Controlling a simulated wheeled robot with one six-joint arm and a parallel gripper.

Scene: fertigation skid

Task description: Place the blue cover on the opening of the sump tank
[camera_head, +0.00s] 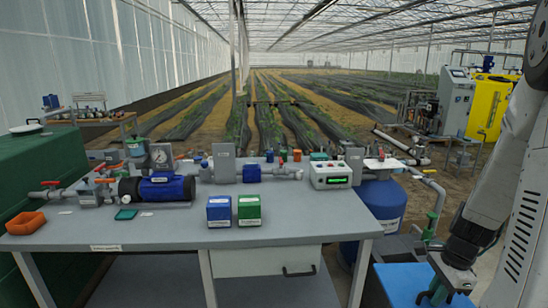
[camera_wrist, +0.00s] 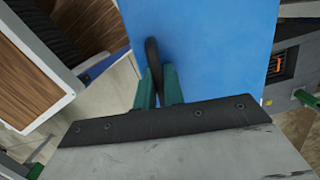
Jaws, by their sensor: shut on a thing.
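The flat blue cover (camera_head: 398,284) is at the bottom right of the head view, partly cut off by the frame edge. In the wrist view the blue cover (camera_wrist: 220,50) fills the upper middle, with a dark curved handle (camera_wrist: 152,55) on it. My gripper (camera_head: 447,292) is at the cover's right side in the head view. In the wrist view its green fingers (camera_wrist: 158,88) are shut on the handle. The cover's underside is hidden, so I cannot tell whether it rests on something. No opening of a sump tank can be made out.
A grey workbench (camera_head: 150,235) with pumps, valves and small boxes fills the left and middle. A round blue tank (camera_head: 383,200) stands behind its right end. A large green tank (camera_head: 40,170) is at far left. Pipes (camera_head: 430,190) run near my arm.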

